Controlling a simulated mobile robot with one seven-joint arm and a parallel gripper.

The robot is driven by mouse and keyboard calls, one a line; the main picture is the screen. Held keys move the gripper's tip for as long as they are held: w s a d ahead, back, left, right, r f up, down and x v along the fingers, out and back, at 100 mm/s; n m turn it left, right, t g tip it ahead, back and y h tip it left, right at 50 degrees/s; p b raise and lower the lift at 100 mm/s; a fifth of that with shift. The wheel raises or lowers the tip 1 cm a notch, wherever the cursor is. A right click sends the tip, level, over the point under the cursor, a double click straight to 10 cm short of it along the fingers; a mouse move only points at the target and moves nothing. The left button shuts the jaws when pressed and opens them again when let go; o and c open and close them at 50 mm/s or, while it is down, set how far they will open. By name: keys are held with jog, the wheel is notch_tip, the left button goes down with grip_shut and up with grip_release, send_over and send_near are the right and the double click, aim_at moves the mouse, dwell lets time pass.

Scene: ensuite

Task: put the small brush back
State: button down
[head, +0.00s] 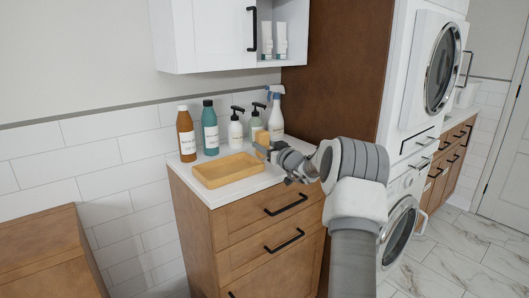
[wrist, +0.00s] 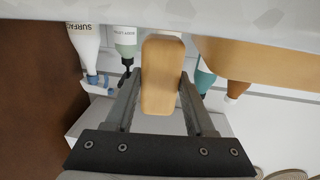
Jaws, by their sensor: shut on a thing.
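The small brush (head: 262,138) shows as a tan wooden block at the tip of my gripper (head: 265,149), in front of the bottles. In the wrist view the brush (wrist: 162,75) sits between the two fingers of my gripper (wrist: 160,88), which is shut on it. No bristles show in either view. A shallow wooden tray (head: 222,181) lies on the white counter, just left of the gripper. It also shows at the right in the wrist view (wrist: 245,58). I cannot tell whether the brush touches the counter.
Brown (head: 186,135) and teal (head: 210,130) bottles, two pump bottles (head: 235,131) and a spray bottle (head: 277,120) stand along the back of the counter (head: 205,196). A white wall cabinet (head: 215,35) hangs above. A tall brown panel (head: 340,75) bounds the right side. The tray looks empty.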

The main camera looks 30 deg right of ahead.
jog(key=shift+f, duration=0.95)
jog(key=shift+f+b, duration=0.15)
jog(key=shift+b, duration=0.2)
jog(key=shift+c, duration=1.3)
grip_release()
